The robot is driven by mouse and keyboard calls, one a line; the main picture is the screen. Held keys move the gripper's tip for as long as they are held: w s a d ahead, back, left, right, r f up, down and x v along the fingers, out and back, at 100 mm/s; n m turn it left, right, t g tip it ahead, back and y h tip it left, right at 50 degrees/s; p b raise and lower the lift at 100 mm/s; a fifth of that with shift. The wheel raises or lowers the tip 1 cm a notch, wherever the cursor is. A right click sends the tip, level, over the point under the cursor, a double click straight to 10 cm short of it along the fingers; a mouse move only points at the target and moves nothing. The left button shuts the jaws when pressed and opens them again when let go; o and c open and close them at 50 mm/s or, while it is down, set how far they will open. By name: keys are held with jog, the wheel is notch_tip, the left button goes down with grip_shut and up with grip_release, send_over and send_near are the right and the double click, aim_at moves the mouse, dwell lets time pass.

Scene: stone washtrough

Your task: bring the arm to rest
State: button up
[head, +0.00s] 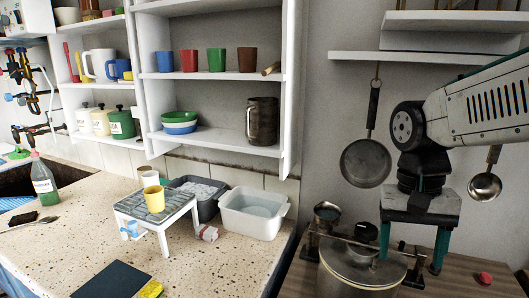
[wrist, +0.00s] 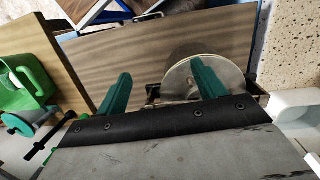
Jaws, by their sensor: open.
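My gripper (head: 412,250) hangs from my arm at the right of the head view, pointing down over the brown wooden table. Its two green fingers are spread wide, with nothing between them. It is just right of a lidded metal pot (head: 345,282). In the wrist view my gripper (wrist: 161,75) is also open. A round pale lid or disc (wrist: 182,84) shows below it, partly behind one finger. I cannot tell the exact height of the fingers above the table.
A small red object (head: 485,278) lies on the table at right. A pan (head: 365,162) and a ladle (head: 485,186) hang on the wall near my arm. A white basin (head: 252,212) and a small white stand (head: 163,225) with a yellow cup (head: 154,198) are on the speckled counter.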

jog(key=s+d+n+t, duration=0.1)
jog(key=s+n+t, duration=0.2)
jog(key=s, duration=0.8)
jog(key=shift+d+f+n, duration=0.2)
jog(key=shift+d+n, duration=0.1)
jog(key=shift+n, duration=0.2)
jog(key=shift+s, duration=0.1)
jog(key=shift+c, duration=0.3)
